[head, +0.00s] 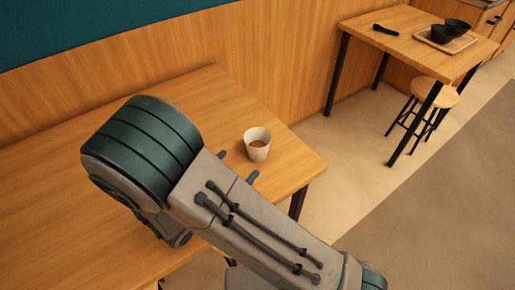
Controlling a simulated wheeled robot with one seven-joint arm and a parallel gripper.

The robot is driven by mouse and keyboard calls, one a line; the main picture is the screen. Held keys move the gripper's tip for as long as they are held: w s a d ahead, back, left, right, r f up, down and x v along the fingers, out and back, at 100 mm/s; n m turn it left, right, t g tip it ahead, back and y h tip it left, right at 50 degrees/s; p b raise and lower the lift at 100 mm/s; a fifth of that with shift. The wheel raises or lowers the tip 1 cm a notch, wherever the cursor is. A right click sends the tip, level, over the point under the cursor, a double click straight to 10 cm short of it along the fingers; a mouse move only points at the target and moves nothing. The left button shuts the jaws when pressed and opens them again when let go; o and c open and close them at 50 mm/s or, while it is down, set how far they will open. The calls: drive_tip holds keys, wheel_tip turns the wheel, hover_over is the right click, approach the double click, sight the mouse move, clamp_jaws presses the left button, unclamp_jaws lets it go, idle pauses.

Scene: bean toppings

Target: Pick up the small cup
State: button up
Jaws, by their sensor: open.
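The small cup (258,150) is pale, with something brown inside. It stands upright on the wooden table (305,160) near the table's right corner. My gripper (237,165) is mostly hidden behind my own arm. Its two dark fingertips show apart, one to the left of the cup and one below it in the picture. The gripper is open and holds nothing that I can see. I cannot tell whether a fingertip touches the cup.
A wood-panelled wall (270,60) runs behind the table. A second table (400,27) at the upper right carries a tray (462,45) with dark bowls (442,34) and a dark object (385,29). A stool (436,90) stands beside it. Floor between the tables is clear.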

sight(252, 150)
drive_tip(key=x, duration=1.1)
drive_tip(key=shift+w+a, duration=0.15)
drive_tip(key=shift+w, duration=0.1)
drive_tip(key=c, duration=1.2)
